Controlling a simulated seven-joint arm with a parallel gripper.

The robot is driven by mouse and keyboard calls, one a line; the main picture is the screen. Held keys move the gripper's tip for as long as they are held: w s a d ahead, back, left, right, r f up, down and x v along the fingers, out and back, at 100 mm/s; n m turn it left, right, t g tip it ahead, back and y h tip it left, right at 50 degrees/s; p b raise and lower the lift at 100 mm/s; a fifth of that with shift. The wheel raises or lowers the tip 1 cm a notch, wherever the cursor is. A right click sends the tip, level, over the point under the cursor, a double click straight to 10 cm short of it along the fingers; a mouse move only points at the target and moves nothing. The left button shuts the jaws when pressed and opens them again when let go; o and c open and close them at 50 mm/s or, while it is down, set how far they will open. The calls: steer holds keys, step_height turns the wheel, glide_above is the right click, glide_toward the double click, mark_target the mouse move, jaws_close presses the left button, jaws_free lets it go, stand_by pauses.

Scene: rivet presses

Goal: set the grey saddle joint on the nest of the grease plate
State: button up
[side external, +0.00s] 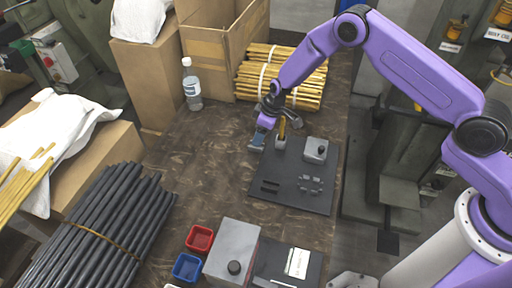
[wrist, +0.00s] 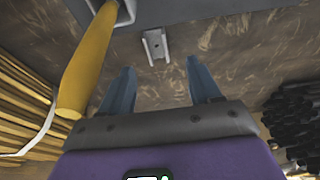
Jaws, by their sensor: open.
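The grey saddle joint (wrist: 155,47), a small U-shaped channel piece with a hole, lies on the brown bench in the wrist view. It is ahead of my gripper (wrist: 161,80), roughly between the lines of the two fingers and clear of them. My gripper is open and empty; in the side view my gripper (side external: 258,141) is low by the far left corner of a dark plate. I cannot make out the joint there. That dark plate (side external: 292,200), seemingly the grease plate, carries slots and small grey blocks (side external: 311,184); which is the nest is unclear.
A yellow handle (wrist: 88,62) stands in a grey holder close left of my fingers in the wrist view. Yellow rods (side external: 300,80), a bottle (side external: 191,84) and red and blue bins (side external: 199,239) are around.

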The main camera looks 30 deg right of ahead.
steer(key=shift+x, duration=3.1)
steer(key=shift+d, duration=0.25)
jaws_close()
steer(key=shift+r, duration=0.1)
